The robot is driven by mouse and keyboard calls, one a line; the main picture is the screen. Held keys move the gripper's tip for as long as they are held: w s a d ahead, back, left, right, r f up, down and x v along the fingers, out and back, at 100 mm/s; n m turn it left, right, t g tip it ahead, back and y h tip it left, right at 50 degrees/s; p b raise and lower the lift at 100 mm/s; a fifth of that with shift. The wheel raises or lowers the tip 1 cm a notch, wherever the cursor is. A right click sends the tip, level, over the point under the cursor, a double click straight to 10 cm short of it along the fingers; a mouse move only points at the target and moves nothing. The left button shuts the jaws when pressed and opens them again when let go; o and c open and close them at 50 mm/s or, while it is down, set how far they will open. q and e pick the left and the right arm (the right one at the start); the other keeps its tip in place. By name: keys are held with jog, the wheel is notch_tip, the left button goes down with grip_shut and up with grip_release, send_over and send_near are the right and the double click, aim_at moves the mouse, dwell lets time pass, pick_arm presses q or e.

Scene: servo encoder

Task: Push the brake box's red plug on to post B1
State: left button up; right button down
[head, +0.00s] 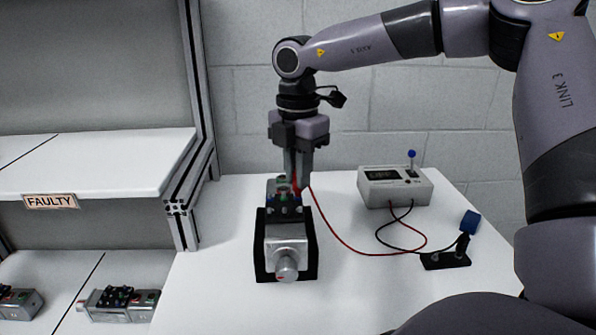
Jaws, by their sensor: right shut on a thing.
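My right gripper (297,178) points straight down over the rear of the servo (287,238). It is shut on the red plug (296,187), which is mostly hidden between the fingers. The servo lies in a black cradle (262,266), its shaft toward me. Small coloured posts (283,192) stand on its rear part, right at the fingertips. I cannot read which is B1, nor tell whether the plug touches a post. The red lead (333,232) runs from the plug to the grey brake box (397,190). My left gripper is out of view.
A black holder (446,261) with a blue-topped piece (470,222) stands at the right, by the black lead (384,238). A blue-knobbed switch (412,156) rises from the box. At the left is a shelf marked FAULTY (50,201), with other servos (120,303) below.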

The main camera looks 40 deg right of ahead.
jog(key=shift+f, duration=0.2)
dwell(0.6)
jog(key=c, duration=1)
grip_release()
jog(key=shift+r, duration=0.1)
jog(key=shift+r+p, duration=1.9)
jog(key=shift+r, duration=1.55)
